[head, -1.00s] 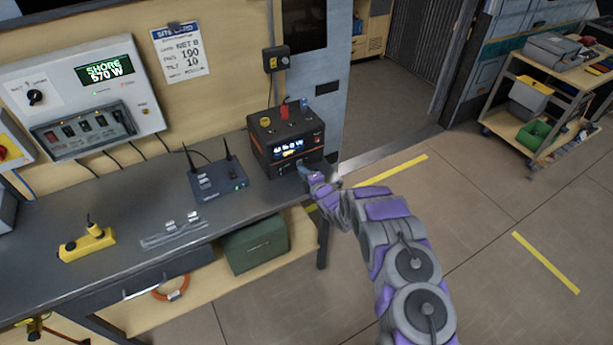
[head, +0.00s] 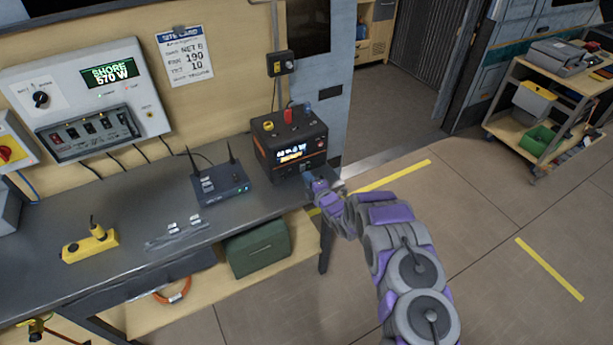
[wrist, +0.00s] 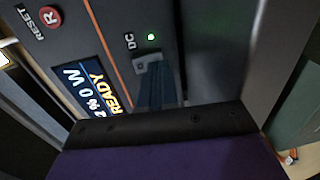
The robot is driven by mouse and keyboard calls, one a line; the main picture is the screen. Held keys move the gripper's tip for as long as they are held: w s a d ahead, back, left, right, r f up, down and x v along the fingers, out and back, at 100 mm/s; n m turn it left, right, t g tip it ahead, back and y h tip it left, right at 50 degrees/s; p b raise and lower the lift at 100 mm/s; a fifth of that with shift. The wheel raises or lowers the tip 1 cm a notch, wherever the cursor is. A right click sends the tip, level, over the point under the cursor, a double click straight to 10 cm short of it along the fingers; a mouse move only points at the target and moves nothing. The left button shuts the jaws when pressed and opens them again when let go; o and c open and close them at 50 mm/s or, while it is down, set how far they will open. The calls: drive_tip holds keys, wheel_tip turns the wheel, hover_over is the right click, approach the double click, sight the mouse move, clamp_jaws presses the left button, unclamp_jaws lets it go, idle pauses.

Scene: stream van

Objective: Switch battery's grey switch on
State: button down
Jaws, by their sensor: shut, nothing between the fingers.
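The battery (head: 290,146) is a dark box with orange trim, at the right end of the workbench. The grey switch (wrist: 141,67) sits beside the DC label, next to a lit green light (wrist: 151,37). My gripper (head: 311,181) is shut and empty, close to the battery's lower right front. In the wrist view its bluish fingers (wrist: 156,88) reach over part of the switch. Contact and the switch's exact position cannot be told.
A red RESET button (wrist: 50,16) is on the same front. A router with two antennas (head: 222,188) stands left of the battery on the workbench (head: 130,195). A green box (head: 257,248) is on the shelf below.

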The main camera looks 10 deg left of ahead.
drive_tip(key=p+v, duration=0.1)
drive_tip(key=v, duration=1.4)
drive_tip(key=shift+s+d+p, duration=0.3)
drive_tip(key=shift+p, duration=0.05)
drive_tip(key=w+d+r+m+g+h, duration=0.25)
drive_tip(key=d+r+m+h, duration=0.35)
drive_tip(key=d+r, duration=0.4)
drive_tip(key=s+d+r+m+g+h, duration=0.45)
drive_tip(key=s+d+r+m, duration=0.25)
drive_tip(key=s+d+r, duration=0.25)
drive_tip(key=s+a+r+m+g, duration=0.2)
drive_tip(key=s+r+m+g, duration=0.1)
drive_tip(key=s, duration=1)
drive_tip(key=s+a+r+m+g, duration=0.2)
drive_tip(key=s+r+m, duration=0.3)
drive_tip(key=s, duration=0.9)
drive_tip(key=s+a+r+m+g+y, duration=0.1)
drive_tip(key=s+a+r+m+g, duration=0.1)
drive_tip(key=s, duration=1.2)
drive_tip(key=shift+s+a+r+m+g, duration=0.15)
drive_tip(key=shift+r+m+g, duration=0.75)
drive_tip(key=shift+r, duration=0.05)
